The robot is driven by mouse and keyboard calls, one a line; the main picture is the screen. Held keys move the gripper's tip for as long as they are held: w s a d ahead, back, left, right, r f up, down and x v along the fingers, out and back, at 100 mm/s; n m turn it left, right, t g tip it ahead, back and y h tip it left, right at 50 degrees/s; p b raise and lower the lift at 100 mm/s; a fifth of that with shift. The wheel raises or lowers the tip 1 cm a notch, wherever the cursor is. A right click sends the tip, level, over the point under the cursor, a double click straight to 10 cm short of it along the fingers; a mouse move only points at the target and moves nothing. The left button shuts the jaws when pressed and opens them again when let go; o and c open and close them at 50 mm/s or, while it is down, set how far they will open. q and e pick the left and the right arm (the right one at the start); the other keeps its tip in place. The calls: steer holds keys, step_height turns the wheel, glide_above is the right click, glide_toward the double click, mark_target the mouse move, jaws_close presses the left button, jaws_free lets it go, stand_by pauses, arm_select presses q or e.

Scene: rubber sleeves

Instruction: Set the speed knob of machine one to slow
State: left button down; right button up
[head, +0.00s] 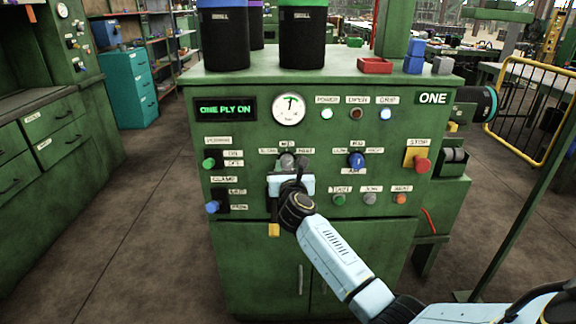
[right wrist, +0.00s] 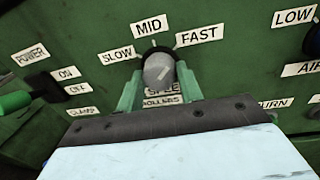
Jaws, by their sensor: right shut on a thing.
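Machine one (head: 340,93) is a green cabinet with a "ONE" label (head: 433,98) at its upper right. Its grey speed knob (right wrist: 159,70) sits under the labels SLOW (right wrist: 117,57), MID (right wrist: 149,27) and FAST (right wrist: 199,36). A short light line on the knob face slants to the upper right, toward the FAST side. My right gripper (right wrist: 160,92) is shut on the knob, with one green finger on each side. In the head view the gripper (head: 292,166) partly hides the knob and the labels around it. My left gripper is not in view.
A blue knob (head: 356,160) is right of the speed knob, and a red stop button (head: 421,165) is farther right. Green (head: 209,163) and blue (head: 212,207) levers stick out at the left. A row of small buttons lies below. Black rolls (head: 224,40) stand on top.

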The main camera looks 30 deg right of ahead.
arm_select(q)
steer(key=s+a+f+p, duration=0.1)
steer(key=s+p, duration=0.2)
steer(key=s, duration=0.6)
arm_select(e)
steer(key=shift+r+n, duration=0.1)
steer(key=shift+n, duration=1)
steer(key=n+g+p, duration=0.1)
steer(key=n+p, duration=0.6)
steer(key=p, duration=0.1)
steer(key=shift+a+n, duration=0.1)
steer(key=shift+n, duration=0.2)
steer(key=shift+n+p, duration=0.3)
steer(key=shift+n, duration=0.1)
steer(key=n+p, duration=0.1)
steer(key=n, duration=0.1)
steer(key=shift+n, duration=0.3)
steer(key=shift+n+h+p, duration=0.3)
steer(key=shift+n+p, duration=0.45)
steer(key=shift+n, duration=0.45)
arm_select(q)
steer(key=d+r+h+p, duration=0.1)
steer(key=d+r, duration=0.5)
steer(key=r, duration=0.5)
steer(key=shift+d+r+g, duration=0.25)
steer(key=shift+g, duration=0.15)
arm_select(e)
steer(key=shift+a+n+g, duration=0.1)
steer(key=shift+n+g, duration=0.2)
steer(key=shift+n, duration=1)
